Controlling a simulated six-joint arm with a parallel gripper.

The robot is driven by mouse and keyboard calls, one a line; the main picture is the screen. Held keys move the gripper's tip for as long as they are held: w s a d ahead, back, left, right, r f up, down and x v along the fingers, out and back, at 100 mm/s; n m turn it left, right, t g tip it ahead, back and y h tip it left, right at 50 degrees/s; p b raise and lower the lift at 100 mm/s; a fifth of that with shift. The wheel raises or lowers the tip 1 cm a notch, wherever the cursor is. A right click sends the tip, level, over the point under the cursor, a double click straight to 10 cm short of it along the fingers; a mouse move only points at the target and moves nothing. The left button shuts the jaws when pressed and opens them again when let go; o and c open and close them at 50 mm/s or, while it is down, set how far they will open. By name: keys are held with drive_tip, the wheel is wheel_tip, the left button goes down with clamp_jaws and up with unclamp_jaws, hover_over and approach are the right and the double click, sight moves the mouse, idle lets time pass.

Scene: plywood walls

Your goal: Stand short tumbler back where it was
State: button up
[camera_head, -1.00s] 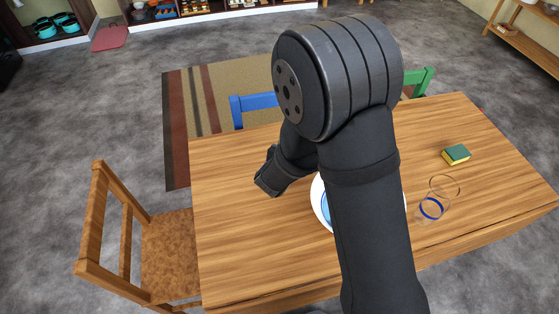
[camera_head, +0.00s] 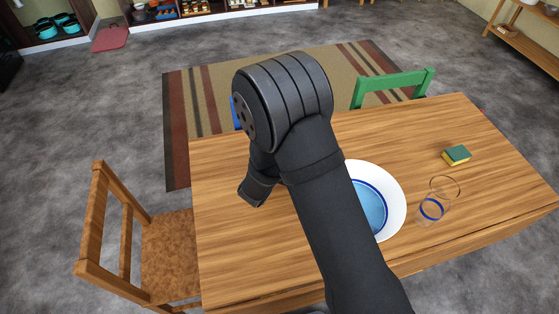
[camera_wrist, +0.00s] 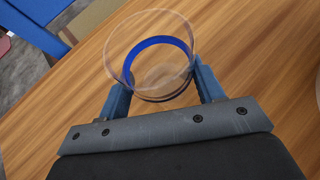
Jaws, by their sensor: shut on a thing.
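The short tumbler (camera_wrist: 150,43) is clear glass with a blue band. In the wrist view it sits between the two blue fingers of my gripper (camera_wrist: 160,88), which is shut on it. I look down into its open rim, with wood tabletop behind it. I cannot tell whether its base touches the table. In the head view my arm hides the tumbler and the fingers; only the dark wrist end shows over the left half of the wooden table (camera_head: 235,250).
A white plate with a blue centre (camera_head: 395,195) lies right of my arm. A clear glass with a blue band (camera_head: 431,209) stands further right, with a green and yellow sponge (camera_head: 456,155) behind it. Chairs stand left (camera_head: 100,220) and behind (camera_head: 395,85). The table's left part is clear.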

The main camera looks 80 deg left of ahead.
drive_tip(key=shift+f, duration=0.1)
drive_tip(key=o, duration=1.1)
drive_tip(key=shift+s+d+r, duration=0.1)
drive_tip(key=shift+r, duration=0.1)
drive_tip(key=v, duration=1.1)
drive_tip(key=shift+s+d+r, duration=0.15)
drive_tip(key=shift+d, duration=0.15)
